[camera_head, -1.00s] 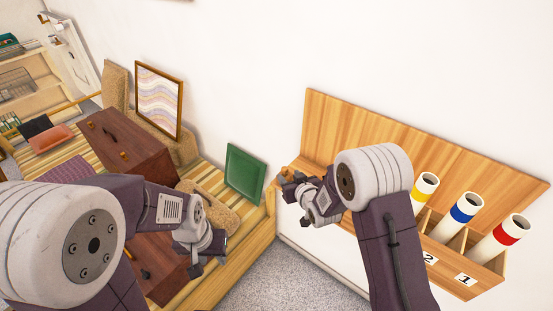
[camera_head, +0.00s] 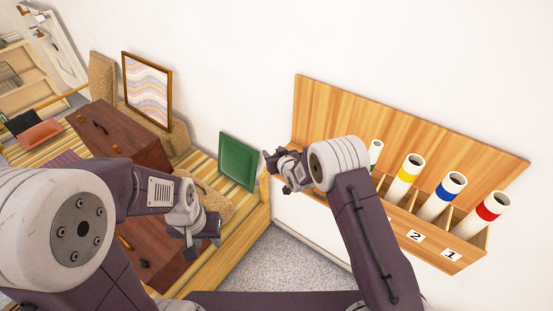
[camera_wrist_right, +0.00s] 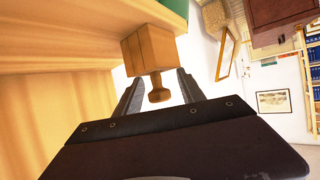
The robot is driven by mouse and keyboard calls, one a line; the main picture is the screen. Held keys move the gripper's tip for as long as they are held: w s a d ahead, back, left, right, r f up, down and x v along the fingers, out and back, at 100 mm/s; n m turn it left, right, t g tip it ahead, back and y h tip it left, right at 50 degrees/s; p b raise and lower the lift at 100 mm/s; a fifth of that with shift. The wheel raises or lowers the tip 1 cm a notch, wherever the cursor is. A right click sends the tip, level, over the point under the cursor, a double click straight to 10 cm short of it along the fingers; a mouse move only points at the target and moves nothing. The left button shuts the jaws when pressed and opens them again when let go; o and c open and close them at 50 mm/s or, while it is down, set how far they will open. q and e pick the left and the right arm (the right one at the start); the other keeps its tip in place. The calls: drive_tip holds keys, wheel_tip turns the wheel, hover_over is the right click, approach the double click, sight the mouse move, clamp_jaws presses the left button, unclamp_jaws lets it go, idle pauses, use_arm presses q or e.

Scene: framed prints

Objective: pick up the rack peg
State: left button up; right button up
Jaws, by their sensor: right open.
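The rack peg (camera_wrist_right: 150,50) is a light wooden block with a rounded knob on a short neck, in the right wrist view. It sticks out from the wooden rack, and its knob lies between the two fingers of my right gripper (camera_wrist_right: 158,88). That gripper is open, with no visible grip on the peg. In the head view my right gripper (camera_head: 282,168) is at the left end of the wooden rack (camera_head: 400,118) and hides the peg. My left gripper (camera_head: 200,236) is over the brown wooden drawers at the left; its fingers are too unclear to read.
The rack holds several white tubes with coloured bands, such as the blue-banded one (camera_head: 441,197), in numbered compartments. A green panel (camera_head: 238,161) leans on the wall just left of my right gripper. A framed wavy print (camera_head: 147,90) stands behind the brown drawers (camera_head: 110,135).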

clamp_jaws()
drive_tip(key=shift+r, duration=0.55)
drive_tip(key=s+d+r, duration=0.2)
drive_tip(key=d+r, duration=0.7)
drive_tip(key=d, duration=0.2)
drive_tip(key=shift+s+d+r, duration=0.2)
drive_tip(key=shift+s+r, duration=0.15)
